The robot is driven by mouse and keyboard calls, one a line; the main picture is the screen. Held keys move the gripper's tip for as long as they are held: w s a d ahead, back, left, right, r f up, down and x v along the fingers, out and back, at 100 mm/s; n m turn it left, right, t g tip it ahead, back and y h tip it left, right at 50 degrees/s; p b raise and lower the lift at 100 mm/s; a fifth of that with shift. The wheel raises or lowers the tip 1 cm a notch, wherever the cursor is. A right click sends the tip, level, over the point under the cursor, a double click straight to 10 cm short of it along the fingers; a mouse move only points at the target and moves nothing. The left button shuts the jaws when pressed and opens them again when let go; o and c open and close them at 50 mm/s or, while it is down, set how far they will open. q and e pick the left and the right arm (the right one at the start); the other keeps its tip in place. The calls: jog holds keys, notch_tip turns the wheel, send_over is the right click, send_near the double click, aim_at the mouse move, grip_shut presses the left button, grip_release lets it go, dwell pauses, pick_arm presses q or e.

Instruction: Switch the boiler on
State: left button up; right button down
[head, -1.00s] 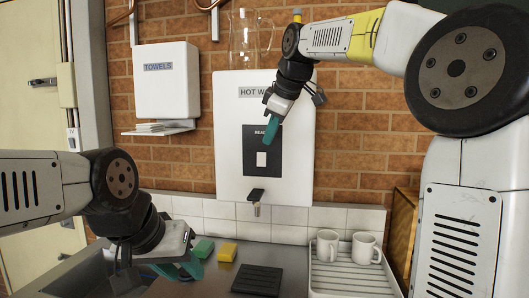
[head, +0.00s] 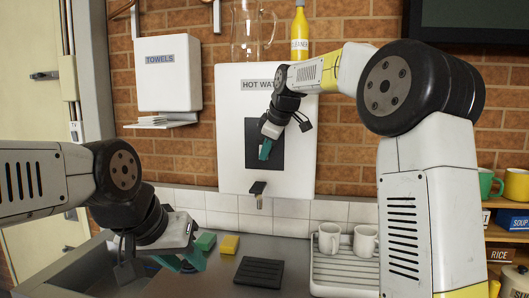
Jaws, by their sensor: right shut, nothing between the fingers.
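The boiler (head: 230,110) is a white wall box marked "HOT WATER", with a dark panel (head: 252,135) on its front and a black-handled tap (head: 257,190) below. My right gripper (head: 265,150) is shut and empty, its teal fingertips in front of the dark panel. It covers much of the panel, including most of the pale switch there; I cannot tell whether the fingertips touch it. My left gripper (head: 185,262) is low on the left, over the counter by the sink edge. Its teal fingers point down and are partly hidden by its own body.
A glass jug (head: 247,35) and a yellow cleaner bottle (head: 299,35) stand on top of the boiler. A green sponge (head: 205,241), a yellow sponge (head: 229,244) and a black ribbed mat (head: 258,272) lie on the counter. White mugs (head: 328,239) stand on a drainer (head: 345,275).

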jog(key=shift+w+f, duration=0.1)
jog(key=shift+w, duration=0.15)
dwell(0.4)
jog(key=shift+d+r, duration=0.1)
jog(key=shift+r, duration=0.85)
